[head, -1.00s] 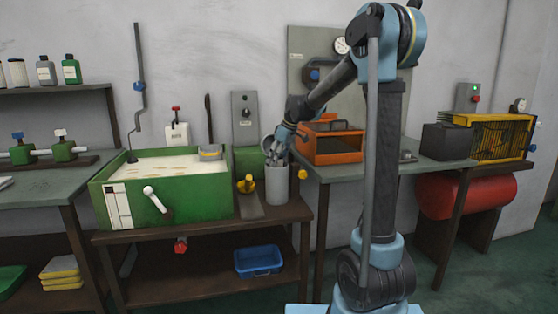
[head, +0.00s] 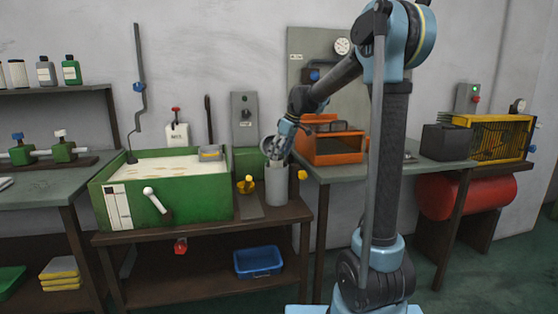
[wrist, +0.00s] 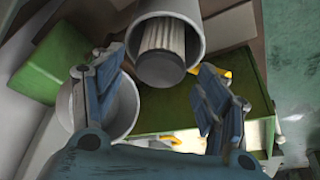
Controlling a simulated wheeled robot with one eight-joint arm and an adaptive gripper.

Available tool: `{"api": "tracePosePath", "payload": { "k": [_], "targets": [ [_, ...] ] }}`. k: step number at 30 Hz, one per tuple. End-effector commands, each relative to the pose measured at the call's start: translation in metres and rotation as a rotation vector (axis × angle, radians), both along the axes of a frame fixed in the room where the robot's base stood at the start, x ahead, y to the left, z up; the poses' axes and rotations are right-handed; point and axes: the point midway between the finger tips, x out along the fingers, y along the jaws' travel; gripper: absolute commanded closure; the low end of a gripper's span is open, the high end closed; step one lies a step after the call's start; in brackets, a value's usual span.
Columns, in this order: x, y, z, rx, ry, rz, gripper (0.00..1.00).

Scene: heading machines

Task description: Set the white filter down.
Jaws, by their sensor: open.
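The white filter (wrist: 163,38), pleated with a dark end cap, sits inside the mouth of an open grey canister (wrist: 200,28). In the head view the grey canister (head: 277,187) stands upright on the low brown bench, and the filter inside it cannot be made out. My gripper (head: 273,152) is just above the canister's mouth. In the wrist view my gripper (wrist: 150,78) has its fingers spread wide, with nothing held between them. The filter's end cap lies beyond the fingertips, apart from them.
A green tank (head: 165,205) of pale liquid stands left of the canister. A round grey lid or bowl (wrist: 122,108) lies close to my left finger. An orange tray (head: 333,148) sits on the right-hand table.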

Motion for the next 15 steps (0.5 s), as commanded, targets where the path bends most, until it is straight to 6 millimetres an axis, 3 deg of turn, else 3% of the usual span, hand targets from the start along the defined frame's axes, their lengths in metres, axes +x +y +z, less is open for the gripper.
{"api": "tracePosePath", "payload": {
  "k": [9,15],
  "targets": [
    [-0.011,-0.02,0.055,0.0,0.001,-0.002,0.32],
    [-0.015,-0.027,0.074,0.0,0.0,-0.001,0.32]
  ]
}}
